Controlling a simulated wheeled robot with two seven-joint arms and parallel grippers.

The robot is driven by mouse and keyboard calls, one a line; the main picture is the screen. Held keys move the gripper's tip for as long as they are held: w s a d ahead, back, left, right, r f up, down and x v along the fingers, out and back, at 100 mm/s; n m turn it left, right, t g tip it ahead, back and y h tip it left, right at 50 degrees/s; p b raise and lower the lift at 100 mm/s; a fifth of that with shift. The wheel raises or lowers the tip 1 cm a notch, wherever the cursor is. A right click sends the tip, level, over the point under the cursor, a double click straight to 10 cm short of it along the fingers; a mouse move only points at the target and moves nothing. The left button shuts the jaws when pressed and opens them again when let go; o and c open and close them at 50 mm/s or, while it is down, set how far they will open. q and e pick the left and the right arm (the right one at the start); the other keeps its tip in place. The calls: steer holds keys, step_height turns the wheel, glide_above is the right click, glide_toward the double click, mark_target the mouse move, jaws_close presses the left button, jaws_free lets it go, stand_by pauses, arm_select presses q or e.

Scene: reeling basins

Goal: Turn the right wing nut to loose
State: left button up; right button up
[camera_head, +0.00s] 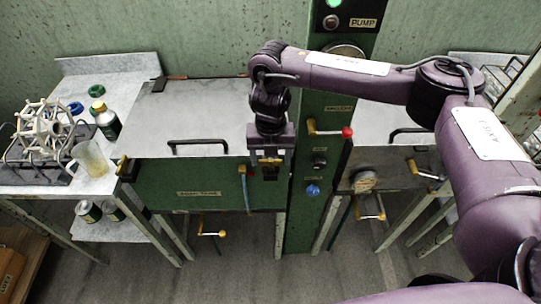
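The green tank (190,178) has a grey lid (185,118) with a dark handle. A yellow and black wing nut (122,166) sits at the lid's left front corner. My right gripper (269,174) points down at the lid's right front corner. A small yellow part (268,160), apparently the right wing nut, shows at its fingers, mostly hidden by them. I cannot tell whether the fingers grip it or only stand around it. My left gripper is out of view.
A green column (318,180) with a red-knobbed lever (346,133) stands just right of my gripper. A bench (140,70) at left holds a beaker (90,158), bottles and a white reel (44,128).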

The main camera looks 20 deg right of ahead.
steer(key=c, duration=0.6)
steer(key=shift+n, duration=0.3)
steer(key=n, duration=0.6)
steer(key=shift+n, duration=0.3)
steer(key=n+b, duration=0.1)
steer(key=n, duration=0.4)
steer(key=n+b, duration=0.1)
steer(key=n, duration=0.4)
steer(key=shift+r, duration=0.1)
steer(key=shift+n, duration=0.5)
